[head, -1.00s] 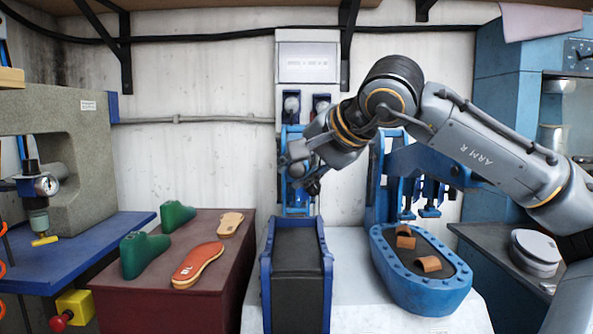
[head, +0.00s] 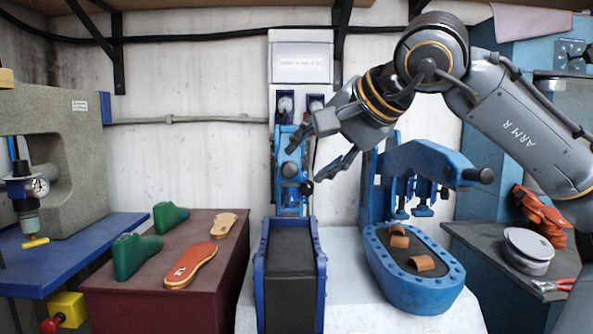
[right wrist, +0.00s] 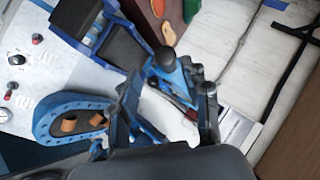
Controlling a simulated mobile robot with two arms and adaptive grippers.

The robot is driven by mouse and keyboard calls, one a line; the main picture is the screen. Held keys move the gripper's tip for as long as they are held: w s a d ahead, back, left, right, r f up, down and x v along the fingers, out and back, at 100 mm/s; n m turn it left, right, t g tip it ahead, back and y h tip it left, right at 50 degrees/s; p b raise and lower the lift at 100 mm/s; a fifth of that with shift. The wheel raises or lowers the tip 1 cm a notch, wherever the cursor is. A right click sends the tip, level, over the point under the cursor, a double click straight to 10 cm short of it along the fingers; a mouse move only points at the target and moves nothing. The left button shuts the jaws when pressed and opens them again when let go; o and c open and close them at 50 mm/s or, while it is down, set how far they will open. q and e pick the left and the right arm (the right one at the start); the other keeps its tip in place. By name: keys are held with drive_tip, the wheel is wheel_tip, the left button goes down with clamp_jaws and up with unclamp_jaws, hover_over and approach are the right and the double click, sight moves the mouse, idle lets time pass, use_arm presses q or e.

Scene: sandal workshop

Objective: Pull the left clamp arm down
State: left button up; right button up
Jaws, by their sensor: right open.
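The left clamp arm (head: 289,170) is blue and stands upright against the pale machine column, behind the narrow trough (head: 262,275). A black ball knob (head: 307,187) shows at its right side. My right gripper (head: 306,164) is open and empty in front of the arm, its fingers spread above and to the right of the knob. In the right wrist view, the knob (right wrist: 165,57) shows just beyond and between the spread fingers of my gripper (right wrist: 168,90). I cannot tell whether a finger touches the arm. My left gripper is not in view.
Another blue clamp arm (head: 430,160) reaches out above the oval blue base (head: 408,297), which holds tan pieces (head: 422,263). Green shoe lasts (head: 135,255) and an orange sole (head: 190,265) lie on the maroon bench (head: 215,290). A round tin (head: 528,250) stands at right.

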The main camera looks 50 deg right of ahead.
drive_tip(key=shift+v, duration=2.3)
drive_tip(key=shift+f, duration=0.1)
